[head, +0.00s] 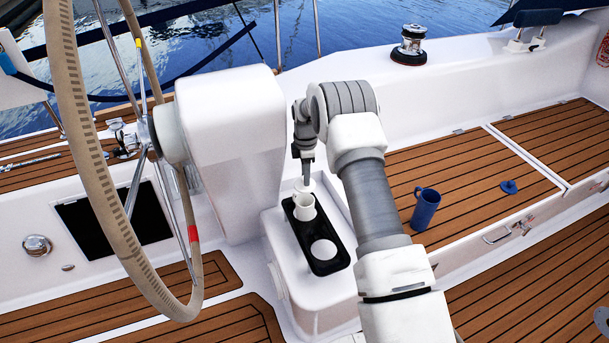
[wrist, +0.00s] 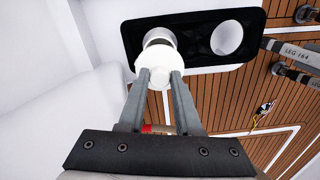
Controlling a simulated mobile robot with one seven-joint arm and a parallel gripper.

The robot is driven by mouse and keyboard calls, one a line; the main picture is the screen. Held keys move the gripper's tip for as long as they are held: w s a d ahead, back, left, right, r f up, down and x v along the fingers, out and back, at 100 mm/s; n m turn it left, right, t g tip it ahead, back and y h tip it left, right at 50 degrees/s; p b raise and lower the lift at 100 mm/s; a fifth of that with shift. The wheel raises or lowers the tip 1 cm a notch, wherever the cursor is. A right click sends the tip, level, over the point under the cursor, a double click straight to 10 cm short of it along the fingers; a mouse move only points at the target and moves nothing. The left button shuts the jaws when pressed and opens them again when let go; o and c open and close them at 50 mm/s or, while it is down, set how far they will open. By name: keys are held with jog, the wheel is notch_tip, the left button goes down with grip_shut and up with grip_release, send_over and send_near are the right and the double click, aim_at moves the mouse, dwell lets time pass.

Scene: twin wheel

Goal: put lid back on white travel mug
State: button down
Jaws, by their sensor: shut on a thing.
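The white travel mug (head: 304,208) stands upright in the far opening of a black holder (head: 334,266). In the wrist view the mug (wrist: 159,37) shows only partly, behind the lid. My gripper (head: 306,178) points down just above the mug. It is shut on the white lid (wrist: 153,64), which sits between the two fingertips in the wrist view (wrist: 158,78). In the head view the lid (head: 305,186) is at or just above the mug's rim, slightly toward its far side. I cannot tell whether they touch.
The holder's near opening (head: 323,250) is empty. A blue mug (head: 425,209) stands on the wooden seat to the right, with a blue lid (head: 509,187) lying farther right. The white pedestal (head: 230,150) and steering wheel (head: 90,150) rise close on the left.

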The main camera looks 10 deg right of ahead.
aim_at(306, 188)
jog(key=shift+f+b, duration=1.8)
jog(key=shift+f, duration=1.4)
jog(key=shift+f+b, duration=0.15)
jog(key=shift+b, duration=0.4)
jog(key=shift+c, duration=0.2)
grip_release()
dwell(0.4)
jog(key=shift+r+p, duration=1.95)
jog(key=shift+r, duration=1.6)
